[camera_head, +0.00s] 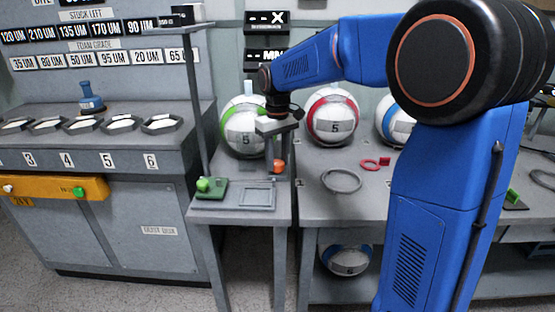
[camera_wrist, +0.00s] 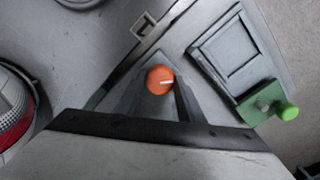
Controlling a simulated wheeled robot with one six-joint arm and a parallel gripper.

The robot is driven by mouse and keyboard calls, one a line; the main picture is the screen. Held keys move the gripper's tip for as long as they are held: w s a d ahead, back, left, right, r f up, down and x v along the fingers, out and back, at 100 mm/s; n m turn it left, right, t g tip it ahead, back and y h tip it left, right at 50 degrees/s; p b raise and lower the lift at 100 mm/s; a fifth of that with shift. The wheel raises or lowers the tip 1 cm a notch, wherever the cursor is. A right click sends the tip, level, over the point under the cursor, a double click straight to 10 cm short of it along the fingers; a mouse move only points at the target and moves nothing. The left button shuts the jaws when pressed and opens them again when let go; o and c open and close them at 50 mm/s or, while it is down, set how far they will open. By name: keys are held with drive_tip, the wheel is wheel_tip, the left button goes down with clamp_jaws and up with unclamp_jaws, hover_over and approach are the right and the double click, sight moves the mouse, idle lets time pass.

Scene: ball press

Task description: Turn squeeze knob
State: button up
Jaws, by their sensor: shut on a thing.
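The squeeze knob is a small round orange knob (camera_head: 278,167) on the narrow grey bench near the middle of the head view. In the wrist view the orange knob (camera_wrist: 158,79) sits at the fingertips, with a white pointer mark toward the right. My gripper (camera_head: 279,160) reaches down over it from above. In the wrist view my gripper's grey fingers (camera_wrist: 160,82) converge on the knob from both sides and are shut on it. The fingers hide part of the knob's sides and its base.
A green-button device (camera_head: 210,187) and a grey square frame (camera_head: 257,195) lie left of the knob. A green-striped ball (camera_head: 243,125) stands close behind my gripper, with a red-striped ball (camera_head: 332,115) to the right. A grey ring (camera_head: 342,181) lies on the right-hand bench.

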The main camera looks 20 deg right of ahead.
sight(278, 163)
drive_tip(key=m, duration=0.6)
idle(0.6)
drive_tip(key=o, duration=1.1)
drive_tip(key=shift+c, duration=0.2)
wheel_tip(278, 163, up, 18)
drive_tip(key=shift+f, duration=0.25)
drive_tip(key=shift+s, duration=0.1)
